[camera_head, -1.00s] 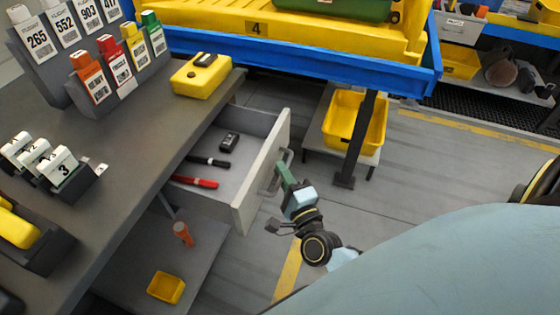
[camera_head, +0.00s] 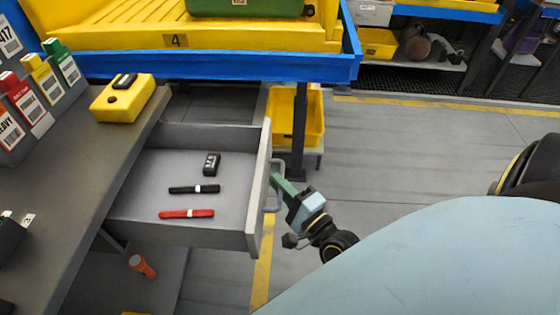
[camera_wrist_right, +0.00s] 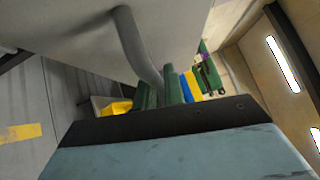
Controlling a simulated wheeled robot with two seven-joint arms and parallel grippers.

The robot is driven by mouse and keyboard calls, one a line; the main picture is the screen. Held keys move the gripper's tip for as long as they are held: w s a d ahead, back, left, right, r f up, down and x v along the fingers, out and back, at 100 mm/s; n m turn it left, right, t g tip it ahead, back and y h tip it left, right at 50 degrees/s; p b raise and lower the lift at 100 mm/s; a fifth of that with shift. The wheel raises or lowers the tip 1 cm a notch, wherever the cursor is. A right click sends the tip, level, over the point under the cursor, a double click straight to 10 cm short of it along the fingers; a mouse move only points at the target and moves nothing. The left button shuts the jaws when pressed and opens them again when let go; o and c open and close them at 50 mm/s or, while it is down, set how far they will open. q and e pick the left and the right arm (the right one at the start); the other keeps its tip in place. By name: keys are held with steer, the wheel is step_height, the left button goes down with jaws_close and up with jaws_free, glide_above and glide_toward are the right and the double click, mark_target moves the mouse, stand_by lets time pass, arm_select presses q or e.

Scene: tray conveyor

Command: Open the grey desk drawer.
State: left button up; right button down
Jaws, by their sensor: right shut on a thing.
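The grey desk drawer (camera_head: 143,233) stands pulled well out from under the dark desk top (camera_head: 85,170) in the head view. Inside lie a small black device (camera_head: 212,163), a black marker-like item (camera_head: 193,189) and a red one (camera_head: 187,213). My right gripper (camera_head: 277,186) is shut on the drawer's grey bar handle (camera_head: 273,207) at the front panel. In the right wrist view the handle (camera_wrist_right: 137,45) runs down to the green fingers (camera_wrist_right: 160,96). My left gripper is not in view.
A yellow box with a black button (camera_head: 122,98) sits on the desk corner. A blue-edged conveyor (camera_head: 240,68) crosses behind the drawer. A yellow bin (camera_head: 316,118) stands below it. The floor right of the drawer is mostly clear.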

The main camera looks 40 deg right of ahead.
steer(key=c, duration=1.5)
jaws_free()
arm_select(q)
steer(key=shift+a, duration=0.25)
